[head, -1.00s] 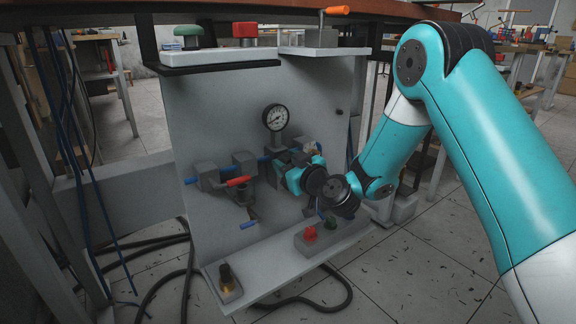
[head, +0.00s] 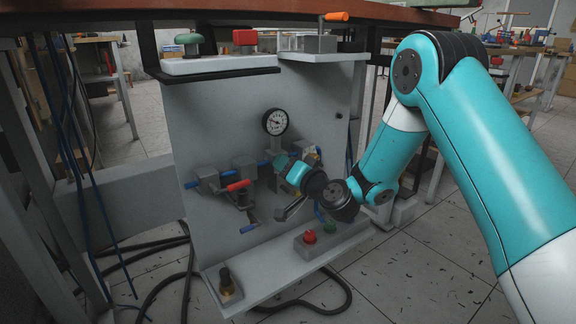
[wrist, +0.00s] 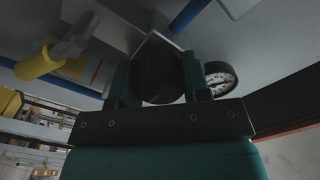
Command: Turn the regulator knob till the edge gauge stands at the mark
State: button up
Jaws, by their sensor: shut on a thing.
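The regulator knob (wrist: 162,88) is dark and round in the wrist view, between the two fingers of my gripper (wrist: 155,75). My gripper is shut on it. In the head view my gripper (head: 283,168) is at the fittings right of the panel's middle, and the knob is hidden there. The round white-faced gauge (head: 275,122) with a black rim stands just above these fittings. It also shows at the right in the wrist view (wrist: 220,80), with a red mark on its face. Its exact needle reading is too small to tell.
A red-handled valve (head: 238,185) is left of my gripper. A silver lever (head: 290,209) hangs below it. A box with red and green buttons (head: 312,246) sits on the ledge below. A yellow-ended part (wrist: 38,63) is left of my gripper in the wrist view.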

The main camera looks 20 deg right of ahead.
jog(key=m+p, duration=0.2)
jog(key=m, duration=0.4)
jog(key=shift+d+r+m, duration=0.1)
jog(key=shift+m, duration=0.2)
jog(key=m+p, duration=0.2)
jog(key=m, duration=0.4)
jog(key=shift+f, duration=0.2)
jog(key=o, duration=0.9)
jog(key=shift+d, duration=0.1)
jog(key=shift+o, duration=0.2)
